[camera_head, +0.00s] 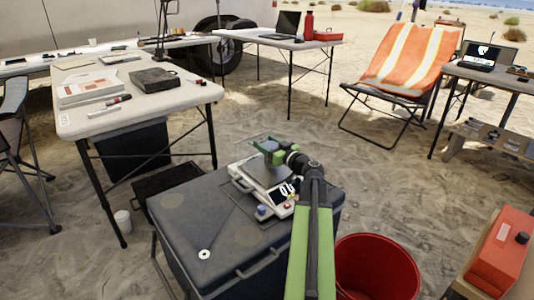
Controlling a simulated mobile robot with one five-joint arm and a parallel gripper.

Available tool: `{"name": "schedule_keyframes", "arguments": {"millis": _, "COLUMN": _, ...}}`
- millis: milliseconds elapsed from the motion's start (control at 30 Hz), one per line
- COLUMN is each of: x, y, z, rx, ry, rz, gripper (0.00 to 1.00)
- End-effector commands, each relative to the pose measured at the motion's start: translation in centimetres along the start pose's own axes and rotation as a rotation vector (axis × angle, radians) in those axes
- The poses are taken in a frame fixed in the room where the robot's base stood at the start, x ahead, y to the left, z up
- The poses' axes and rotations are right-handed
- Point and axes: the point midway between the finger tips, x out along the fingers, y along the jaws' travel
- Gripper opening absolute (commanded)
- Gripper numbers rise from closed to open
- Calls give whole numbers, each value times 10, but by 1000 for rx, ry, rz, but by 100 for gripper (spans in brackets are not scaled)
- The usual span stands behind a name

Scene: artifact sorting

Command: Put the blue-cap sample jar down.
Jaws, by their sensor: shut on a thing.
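My gripper (266,150) is at the middle of the view, at the end of my green and black arm. Its green jaws are shut on the blue-cap sample jar (269,146), whose blue-grey top shows between them. The rest of the jar is mostly hidden by the jaws. The gripper and jar are over the far part of a white scale (245,183) with a grey plate and a lit display. I cannot tell whether the jar touches the plate.
The scale stands on a dark grey case (222,249) with a small white ring (204,254) on its near left. A red bucket (377,262) is right of the case. A folding table (140,103) with books and a dark box is at left. The case top left of the scale is mostly clear.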

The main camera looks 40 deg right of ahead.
Motion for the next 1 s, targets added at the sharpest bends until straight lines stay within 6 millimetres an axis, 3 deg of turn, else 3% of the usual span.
{"name": "schedule_keyframes", "arguments": {"millis": 33, "x": 0, "y": 0, "z": 16, "rx": 0, "ry": 0, "rz": 0, "gripper": 11}}
{"name": "schedule_keyframes", "arguments": {"millis": 400, "x": 0, "y": 1, "z": 16, "rx": 0, "ry": 0, "rz": 1, "gripper": 11}}
{"name": "schedule_keyframes", "arguments": {"millis": 433, "x": -1, "y": 1, "z": 16, "rx": 0, "ry": 0, "rz": 1, "gripper": 57}}
{"name": "schedule_keyframes", "arguments": {"millis": 600, "x": -1, "y": 2, "z": 14, "rx": 0, "ry": 0, "rz": 2, "gripper": 78}}
{"name": "schedule_keyframes", "arguments": {"millis": 933, "x": -1, "y": 2, "z": 9, "rx": 0, "ry": 0, "rz": 2, "gripper": 78}}
{"name": "schedule_keyframes", "arguments": {"millis": 1000, "x": -10, "y": 1, "z": 11, "rx": 0, "ry": 0, "rz": 3, "gripper": 78}}
